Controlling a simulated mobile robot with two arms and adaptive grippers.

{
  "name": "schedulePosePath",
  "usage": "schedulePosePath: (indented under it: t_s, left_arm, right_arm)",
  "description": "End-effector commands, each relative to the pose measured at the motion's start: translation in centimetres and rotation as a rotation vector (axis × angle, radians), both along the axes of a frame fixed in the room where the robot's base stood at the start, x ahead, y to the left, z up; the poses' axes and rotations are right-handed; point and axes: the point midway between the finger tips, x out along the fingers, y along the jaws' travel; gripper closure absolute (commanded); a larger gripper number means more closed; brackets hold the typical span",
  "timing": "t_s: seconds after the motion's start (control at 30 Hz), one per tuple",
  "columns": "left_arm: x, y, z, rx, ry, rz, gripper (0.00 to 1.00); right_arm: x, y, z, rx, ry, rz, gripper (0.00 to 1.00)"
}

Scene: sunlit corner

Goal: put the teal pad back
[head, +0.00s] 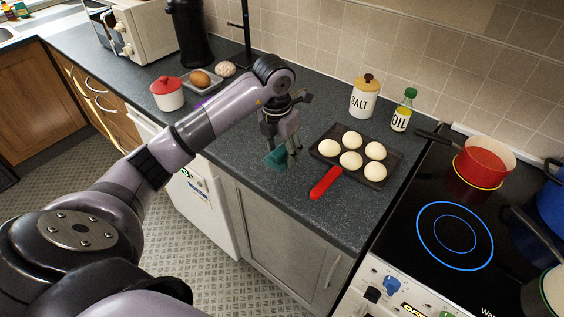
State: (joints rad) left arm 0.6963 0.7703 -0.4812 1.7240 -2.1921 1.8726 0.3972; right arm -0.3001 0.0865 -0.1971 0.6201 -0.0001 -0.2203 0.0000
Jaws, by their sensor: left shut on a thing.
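My left gripper (283,152) points down over the dark countertop, to the left of a black pan. It is shut on the teal pad (275,159), a small teal piece at its fingertips. The pad shows partly; the fingers cover some of it. I cannot tell whether the pad touches the counter or is held just above it. My right gripper is not in view.
The black pan (375,184) with several pale rounds has a red handle (325,183) near the pad. A salt jar (364,98) and oil bottle (403,112) stand behind. A red pot (483,163) sits on the hob (437,263). A red-lidded pot (168,95) stands left.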

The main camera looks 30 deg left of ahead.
Motion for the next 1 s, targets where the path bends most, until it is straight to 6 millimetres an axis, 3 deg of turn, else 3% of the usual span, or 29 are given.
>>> schedulePosePath:
  t_s: [0.2, 0.43, 0.87, 0.9, 1.0]
  left_arm:
    - [0.0, 0.0, -2.0, 0.000, 0.002, 0.002, 0.75]
    - [0.0, 0.0, -5.2, -0.001, 0.001, 0.002, 0.75]
    - [0.0, 0.0, -6.1, 0.001, -0.001, 0.000, 0.75]
    - [0.1, 0.0, -5.9, 0.001, -0.002, 0.000, 0.47]
    - [0.0, 0.0, -5.9, 0.000, -0.001, 0.001, 0.40]
  right_arm:
    - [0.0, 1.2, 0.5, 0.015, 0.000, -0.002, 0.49]
    - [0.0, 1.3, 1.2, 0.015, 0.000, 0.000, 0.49]
    - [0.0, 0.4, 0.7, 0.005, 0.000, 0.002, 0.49]
    - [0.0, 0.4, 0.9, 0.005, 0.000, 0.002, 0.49]
    - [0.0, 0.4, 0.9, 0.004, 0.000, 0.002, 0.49]
